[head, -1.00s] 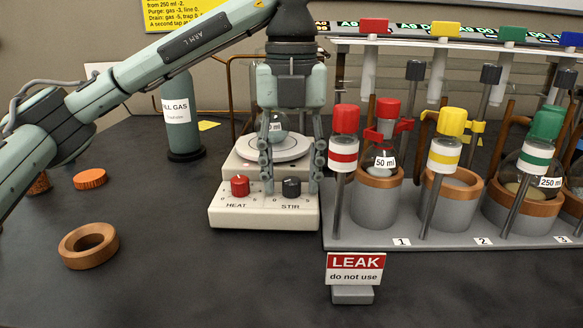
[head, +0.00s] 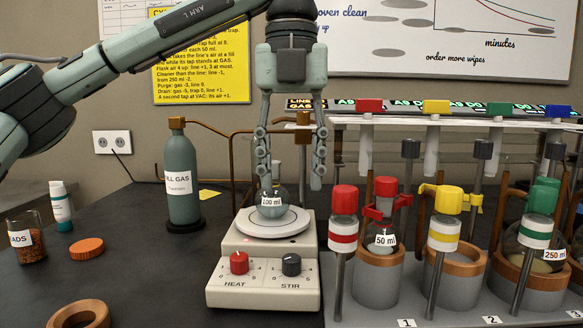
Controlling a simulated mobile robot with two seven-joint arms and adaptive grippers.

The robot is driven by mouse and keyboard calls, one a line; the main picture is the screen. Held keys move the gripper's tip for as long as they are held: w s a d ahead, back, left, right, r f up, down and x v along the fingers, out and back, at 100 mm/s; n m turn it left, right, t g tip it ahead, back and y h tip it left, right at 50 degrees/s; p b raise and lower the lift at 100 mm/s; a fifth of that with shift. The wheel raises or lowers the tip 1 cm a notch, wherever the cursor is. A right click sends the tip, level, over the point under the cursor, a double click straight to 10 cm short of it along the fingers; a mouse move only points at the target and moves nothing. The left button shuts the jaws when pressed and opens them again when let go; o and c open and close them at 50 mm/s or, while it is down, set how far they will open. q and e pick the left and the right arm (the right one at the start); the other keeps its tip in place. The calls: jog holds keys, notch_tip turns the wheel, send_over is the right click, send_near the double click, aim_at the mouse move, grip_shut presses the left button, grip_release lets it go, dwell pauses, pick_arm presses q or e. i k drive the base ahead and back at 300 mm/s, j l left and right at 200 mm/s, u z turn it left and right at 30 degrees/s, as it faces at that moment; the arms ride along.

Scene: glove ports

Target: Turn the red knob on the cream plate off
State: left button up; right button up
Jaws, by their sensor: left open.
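The cream plate (head: 262,297) is a stirring hotplate with a round white top. Its red knob (head: 239,262), marked HEAT, sits on the front left, beside a dark knob (head: 291,264) marked STIR. A 100 ml flask (head: 271,206) stands on the round top. My left gripper (head: 290,180) points down with its fingers spread, well above the red knob and close to the flask's neck in the picture. Its fingers hold nothing that I can see. Whether a finger touches the flask, I cannot tell. My right gripper is not in view.
A rack (head: 394,318) with coloured-capped tubes and flasks stands close on the right. A gas bottle (head: 182,185) stands at the back left.

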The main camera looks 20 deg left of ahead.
aim_at(239, 261)
jog(key=k, duration=1.5)
